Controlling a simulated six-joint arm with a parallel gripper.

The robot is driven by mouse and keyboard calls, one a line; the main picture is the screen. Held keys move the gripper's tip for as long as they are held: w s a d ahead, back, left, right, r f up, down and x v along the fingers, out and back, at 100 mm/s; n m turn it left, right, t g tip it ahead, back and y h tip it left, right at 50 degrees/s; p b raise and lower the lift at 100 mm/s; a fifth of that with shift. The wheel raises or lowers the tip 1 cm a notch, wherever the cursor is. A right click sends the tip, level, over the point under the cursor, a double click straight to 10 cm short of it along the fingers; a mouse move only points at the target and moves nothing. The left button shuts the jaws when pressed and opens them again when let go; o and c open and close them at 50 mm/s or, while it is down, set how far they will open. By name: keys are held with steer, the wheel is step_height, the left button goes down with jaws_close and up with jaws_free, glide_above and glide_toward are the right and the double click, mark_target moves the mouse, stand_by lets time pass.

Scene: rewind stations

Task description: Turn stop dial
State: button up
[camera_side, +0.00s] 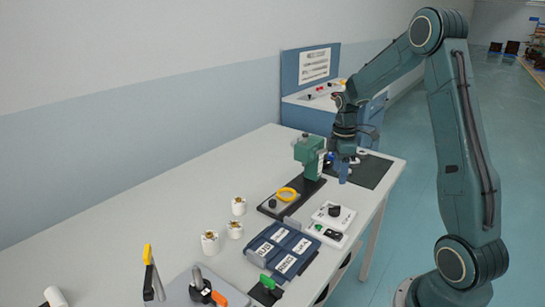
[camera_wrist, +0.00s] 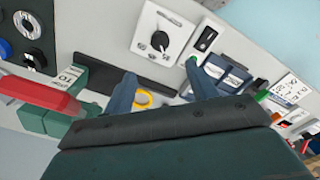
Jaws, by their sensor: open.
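A black dial (camera_side: 334,211) with a pointer sits on a white plate near the table's right edge. In the wrist view the same dial (camera_wrist: 159,40) lies at top centre, on its white plate (camera_wrist: 148,22) with small marks around it. My gripper (camera_side: 345,168) is open and empty, pointing down, above the dark mat and beyond the dial in the side view. In the wrist view the fingertips of my gripper (camera_wrist: 158,80) are apart, with the dial past them. The dial's markings are too small to read surely.
A green upright device (camera_side: 309,157) stands on a dark base close beside my gripper, with a yellow ring (camera_side: 287,194) near its front. A black switch (camera_side: 326,232) sits near the dial. Blue labelled bins (camera_side: 282,245) and white spools (camera_side: 210,242) lie nearer. The left table is mostly clear.

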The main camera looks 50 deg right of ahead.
mark_target(335, 206)
step_height(335, 206, down, 13)
steer(key=shift+f, duration=0.1)
stand_by(0.6)
steer(key=c, duration=1)
